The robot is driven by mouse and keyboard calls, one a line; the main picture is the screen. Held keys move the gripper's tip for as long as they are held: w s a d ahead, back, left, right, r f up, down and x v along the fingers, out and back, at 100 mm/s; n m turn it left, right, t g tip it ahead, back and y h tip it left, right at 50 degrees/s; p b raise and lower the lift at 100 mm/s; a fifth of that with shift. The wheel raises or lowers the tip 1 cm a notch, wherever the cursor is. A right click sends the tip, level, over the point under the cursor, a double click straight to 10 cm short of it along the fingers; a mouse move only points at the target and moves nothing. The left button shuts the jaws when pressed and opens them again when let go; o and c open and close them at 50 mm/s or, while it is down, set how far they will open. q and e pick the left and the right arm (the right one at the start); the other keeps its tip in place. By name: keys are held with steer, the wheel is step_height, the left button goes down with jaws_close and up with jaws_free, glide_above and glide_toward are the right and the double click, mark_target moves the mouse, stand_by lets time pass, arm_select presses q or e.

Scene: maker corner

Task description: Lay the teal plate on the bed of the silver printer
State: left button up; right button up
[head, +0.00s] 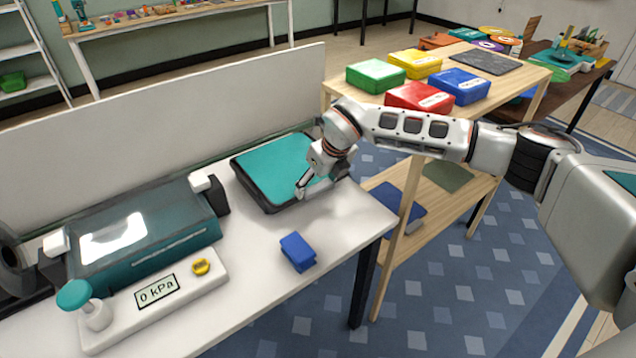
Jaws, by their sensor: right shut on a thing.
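The teal plate (268,168) lies flat in a black tray-like base (253,196) at the far right part of the white table. My right gripper (303,188) reaches down at the plate's right edge and is shut on it. Its wrist and fingers hide the right end of the plate and base. I cannot tell whether the plate is clear of the base. I cannot make out a silver printer in this view. My left gripper is not in view.
A teal machine (150,235) with a 0 kPa display (157,291) fills the table's left. A blue block (298,252) lies in front of the base. A wooden shelf (500,95) right of the table holds several coloured boxes. A white panel (170,120) stands behind.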

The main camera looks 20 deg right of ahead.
steer(key=o, duration=1.5)
steer(key=shift+s+f, duration=0.1)
steer(key=shift+f, duration=0.05)
